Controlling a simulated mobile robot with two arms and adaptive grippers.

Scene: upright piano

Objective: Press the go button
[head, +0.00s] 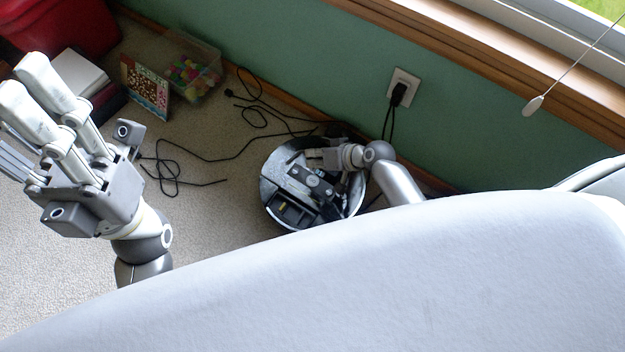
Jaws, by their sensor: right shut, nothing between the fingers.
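A round silver-rimmed device with black parts (279,172), which looks like a robot vacuum, lies on the carpet near the green wall. I cannot make out a go button on it; it may be too small or covered. My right gripper (314,154) is over the far part of the device, its fingers pointing left. It is shut and empty; whether it touches the device I cannot tell. My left gripper (25,85) is large at the left, fingers pointing up and left, well away from the device.
Black cables (205,160) lie loosely left of the device. A plugged wall outlet (404,88) is behind it. A clear box (191,68), a patterned book (145,88) and a red bin (60,25) stand at the back left. A large pale surface (400,285) fills the lower front.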

